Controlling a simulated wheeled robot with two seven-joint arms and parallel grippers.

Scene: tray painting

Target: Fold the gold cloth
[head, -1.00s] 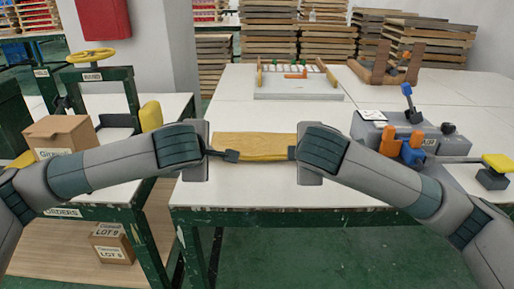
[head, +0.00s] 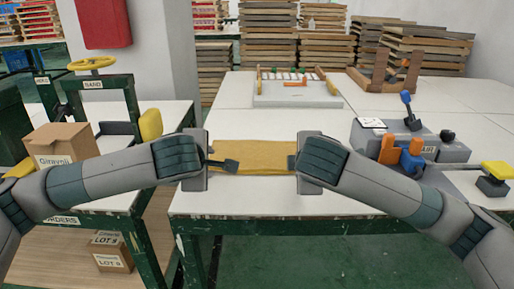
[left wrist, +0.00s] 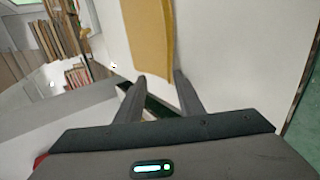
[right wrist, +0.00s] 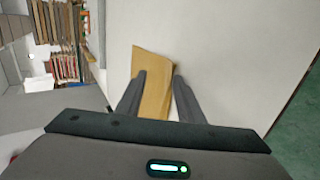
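The gold cloth (head: 258,148) lies on the white table near its front edge, between my two grippers in the head view. It looks like a flat strip. My left gripper (head: 230,163) is at the cloth's left part. In the left wrist view its fingers (left wrist: 160,75) are apart, with the cloth (left wrist: 150,38) ending near the right fingertip. My right gripper (head: 291,162) is at the cloth's right end, mostly hidden by its wrist. In the right wrist view its fingers (right wrist: 159,75) are apart and the cloth (right wrist: 152,60) runs between them. Contact with the cloth cannot be told.
The white table (head: 270,203) is clear behind the cloth. A grey machine (head: 445,148) with orange and blue clamps stands right, beside a yellow-topped button (head: 494,172). A cardboard box (head: 62,142) is on the left bench. A grey-based rack (head: 296,96) stands farther back.

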